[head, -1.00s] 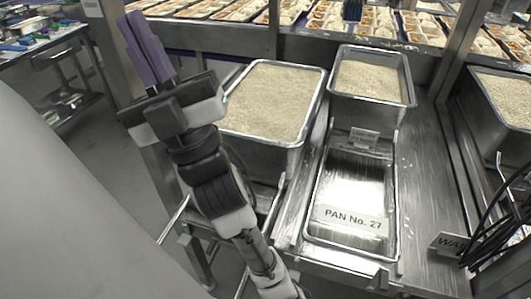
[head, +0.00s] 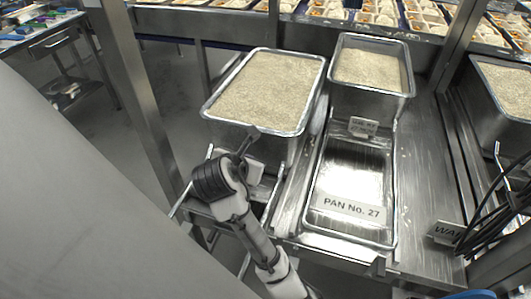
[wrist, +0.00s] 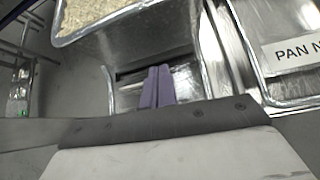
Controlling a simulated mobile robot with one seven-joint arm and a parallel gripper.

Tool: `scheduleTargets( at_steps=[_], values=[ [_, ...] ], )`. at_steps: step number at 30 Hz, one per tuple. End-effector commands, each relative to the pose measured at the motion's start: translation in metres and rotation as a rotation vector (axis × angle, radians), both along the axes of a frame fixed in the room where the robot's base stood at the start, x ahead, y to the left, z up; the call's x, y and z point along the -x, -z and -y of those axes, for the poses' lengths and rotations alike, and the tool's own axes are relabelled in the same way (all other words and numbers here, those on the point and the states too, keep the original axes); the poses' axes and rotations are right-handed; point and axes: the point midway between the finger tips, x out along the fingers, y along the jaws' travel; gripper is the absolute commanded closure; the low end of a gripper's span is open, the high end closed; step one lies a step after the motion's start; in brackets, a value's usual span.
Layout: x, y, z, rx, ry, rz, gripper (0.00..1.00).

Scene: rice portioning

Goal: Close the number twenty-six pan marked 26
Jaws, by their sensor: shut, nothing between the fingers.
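No marking 26 is readable in either view. A metal-rimmed pan or frame (head: 273,203) shows partly under my arm, in front of the left rice tub (head: 216,113); my arm hides most of it, including any label. My gripper (wrist: 157,72) shows in the wrist view with its purple fingers shut together and empty. They point toward a dark gap and bright metal below the tub's rim (wrist: 82,38). Whether the fingertips touch metal I cannot tell. In the head view my wrist hides the fingers.
The pan marked PAN No. 27 (head: 350,208) lies empty and pulled out to the right, before a second rice tub (head: 372,96). A steel post (head: 143,100) stands to the left. Black cables (head: 500,205) hang at the right. Food trays fill the back.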

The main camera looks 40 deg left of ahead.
Motion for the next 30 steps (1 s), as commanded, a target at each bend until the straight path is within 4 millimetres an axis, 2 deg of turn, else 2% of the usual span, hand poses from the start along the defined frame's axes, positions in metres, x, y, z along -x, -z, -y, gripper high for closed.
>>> scheduleTargets(
  at_steps=[3, 8, 13, 22, 25, 30],
  values=[
    [0.002, 0.013, 0.011, 0.115, -0.014, -0.018, 1.0],
    [-0.004, 0.024, 0.012, 0.147, -0.019, -0.021, 1.0],
    [-0.024, 0.041, 0.005, 0.146, -0.016, -0.026, 1.0],
    [-0.069, 0.082, -0.011, 0.144, -0.018, -0.025, 1.0],
    [-0.085, 0.077, -0.017, 0.143, -0.018, -0.021, 1.0],
    [-0.1, 0.078, -0.024, 0.141, -0.02, -0.021, 1.0]
  ],
)
